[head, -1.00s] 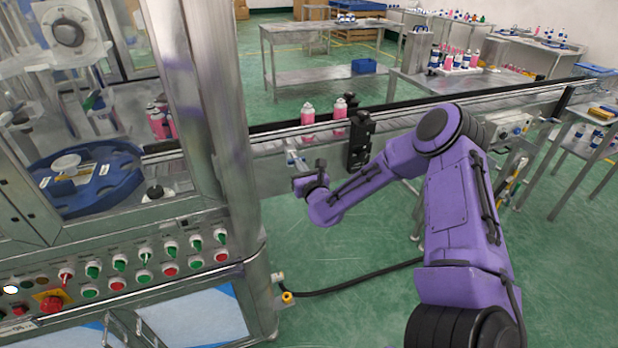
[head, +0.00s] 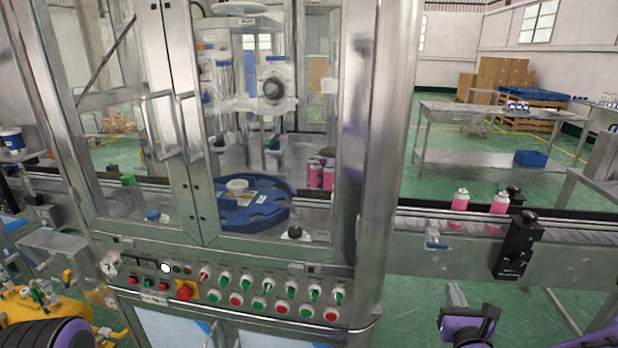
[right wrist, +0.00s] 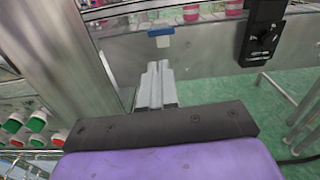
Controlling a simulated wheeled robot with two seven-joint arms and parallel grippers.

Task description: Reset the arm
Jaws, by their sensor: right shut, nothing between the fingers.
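My right gripper (head: 457,291) is low at the right in the head view, in front of the conveyor and right of the machine's corner post. Its purple and black wrist shows just below it, cut by the bottom edge. In the right wrist view the two grey fingers (right wrist: 157,84) lie side by side, shut and empty. They point toward the conveyor's side, clear of the cans. Part of my left arm shows at the bottom left of the head view, but its gripper is out of view.
The crimping machine's post (head: 392,150) and button panel (head: 262,300) stand left of my right gripper. Pink cans (head: 460,200) stand on the conveyor (head: 560,228). A black control box (head: 517,248) and a blue-and-white fitting (head: 436,241) stick out from its side. Green floor is open below.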

